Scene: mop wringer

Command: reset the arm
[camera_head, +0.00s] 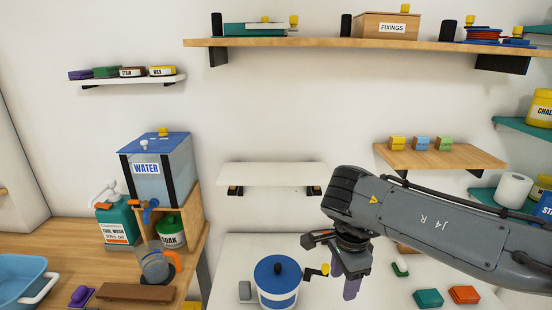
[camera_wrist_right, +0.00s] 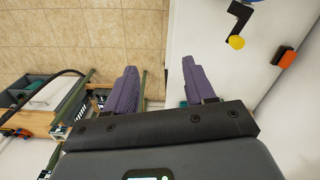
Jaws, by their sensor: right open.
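My right arm (camera_head: 450,220) comes in from the right, and its gripper (camera_head: 346,282) points down over the white table. In the right wrist view the two purple fingers of the gripper (camera_wrist_right: 159,68) are spread apart with nothing between them. The mop wringer, a white bucket with a blue lid (camera_head: 277,272) and a black crank ending in a yellow knob (camera_head: 324,269), stands just left of the gripper. The crank's yellow knob (camera_wrist_right: 236,42) also shows in the right wrist view, apart from the fingers. My left gripper is in neither view.
A white wall shelf (camera_head: 272,174) is behind the bucket. A wooden shelf (camera_head: 440,156) with small coloured blocks is behind my right arm. Sponges (camera_head: 464,295) lie at right on the table. The water tank (camera_head: 160,175) and jug (camera_head: 153,262) stand at left.

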